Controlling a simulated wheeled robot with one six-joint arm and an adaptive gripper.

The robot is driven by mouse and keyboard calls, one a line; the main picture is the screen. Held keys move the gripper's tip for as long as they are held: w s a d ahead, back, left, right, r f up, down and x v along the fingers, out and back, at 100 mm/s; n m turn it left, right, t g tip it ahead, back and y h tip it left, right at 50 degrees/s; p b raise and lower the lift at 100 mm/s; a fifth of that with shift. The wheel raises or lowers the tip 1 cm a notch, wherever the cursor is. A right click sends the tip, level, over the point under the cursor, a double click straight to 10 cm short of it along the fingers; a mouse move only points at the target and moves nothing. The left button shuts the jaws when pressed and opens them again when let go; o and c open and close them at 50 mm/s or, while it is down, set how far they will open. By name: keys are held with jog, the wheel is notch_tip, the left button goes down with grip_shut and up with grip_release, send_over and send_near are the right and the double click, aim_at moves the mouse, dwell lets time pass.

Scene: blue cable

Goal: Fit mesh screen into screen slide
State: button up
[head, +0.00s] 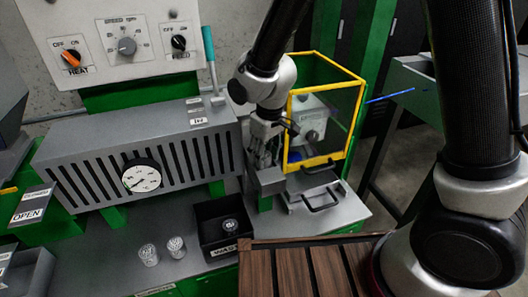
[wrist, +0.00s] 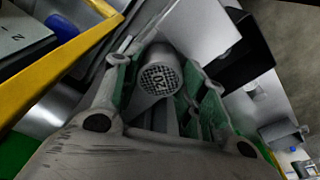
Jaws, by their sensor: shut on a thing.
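My gripper (head: 264,160) is beside the right end of the grey slotted housing, pointing down. In the wrist view its green-padded fingers (wrist: 160,90) are closed around a small grey cylinder with a round mesh face, the mesh screen (wrist: 158,77). Dark marks like a number show on the mesh. In the head view the held screen is hidden by the fingers. A grey metal slide with a dark handle (head: 320,199) lies just right of and below my gripper; I cannot tell if this is the screen slide. Two similar mesh cylinders (head: 148,254) (head: 176,247) stand at the counter's front.
A yellow-framed guard (head: 355,122) stands close right of my gripper; it also shows in the wrist view (wrist: 60,68). A black labelled bin (head: 212,246) holding a dark round piece is in front. The slotted housing (head: 80,177) with its gauge (head: 141,177) is left. A brown slatted surface (head: 289,282) is nearest.

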jog(key=o, duration=1.2)
jog(key=r, duration=0.8)
jog(key=s+d+r, duration=0.1)
jog(key=r, duration=0.3)
jog(key=shift+f, duration=0.1)
